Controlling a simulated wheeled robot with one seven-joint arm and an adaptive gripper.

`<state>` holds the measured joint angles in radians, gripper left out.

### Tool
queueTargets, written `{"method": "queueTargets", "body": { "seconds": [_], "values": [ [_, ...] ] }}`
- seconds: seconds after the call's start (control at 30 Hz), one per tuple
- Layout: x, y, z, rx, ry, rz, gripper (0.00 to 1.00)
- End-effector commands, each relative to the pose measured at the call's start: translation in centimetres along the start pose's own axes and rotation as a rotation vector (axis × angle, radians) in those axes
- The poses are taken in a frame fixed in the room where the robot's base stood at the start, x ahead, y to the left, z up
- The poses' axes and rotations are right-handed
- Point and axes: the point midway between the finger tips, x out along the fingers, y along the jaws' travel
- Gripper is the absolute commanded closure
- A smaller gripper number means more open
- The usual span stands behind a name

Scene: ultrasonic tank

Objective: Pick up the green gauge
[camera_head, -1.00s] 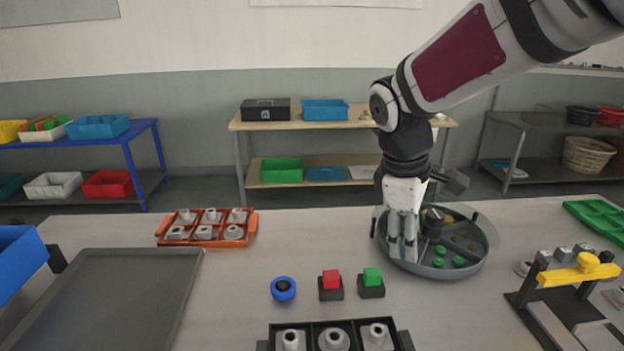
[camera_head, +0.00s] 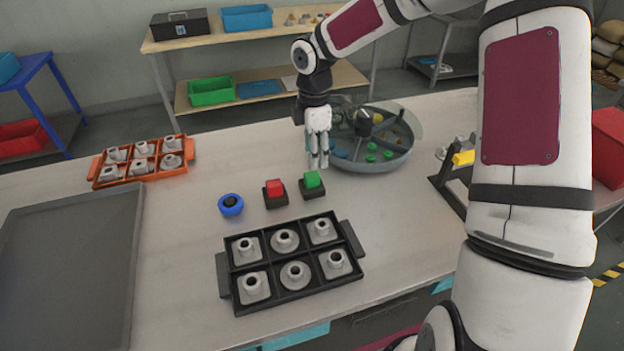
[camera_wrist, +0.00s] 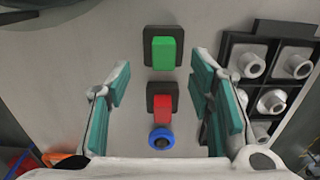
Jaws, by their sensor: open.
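The green gauge (camera_head: 312,180) is a small green block on a dark square base, standing on the table in the head view. It also shows upright in the wrist view (camera_wrist: 163,52), at the upper middle. My gripper (camera_head: 318,165) points down above the table, just behind the green gauge in the head view. In the wrist view my gripper (camera_wrist: 162,75) is open, with its teal-padded fingers wide apart to the left and right. Nothing is held. The green gauge appears midway between the fingers, slightly beyond their tips, apart from both.
A red block (camera_head: 274,189) on a dark base and a blue round piece (camera_head: 230,204) stand beside it. A black tray (camera_head: 290,308) of grey parts lies in front. A round grey tray (camera_head: 390,165) is right behind. An orange tray (camera_head: 97,168) and flat grey tray (camera_head: 65,275) lie left.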

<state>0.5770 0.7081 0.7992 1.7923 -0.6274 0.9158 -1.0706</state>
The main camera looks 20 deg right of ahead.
Motion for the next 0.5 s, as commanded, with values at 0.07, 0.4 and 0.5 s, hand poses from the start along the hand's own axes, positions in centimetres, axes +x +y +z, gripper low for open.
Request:
{"method": "queueTargets", "body": {
  "seconds": [0.07,0.4,0.5],
  "values": [
    [1.3,-0.1,0.0,0.001,0.001,-0.002,0.52],
    [4.0,-0.4,-0.3,0.0,0.001,-0.004,0.52],
    [5.5,-0.7,-0.6,0.0,0.001,-0.004,0.52]
  ]
}}
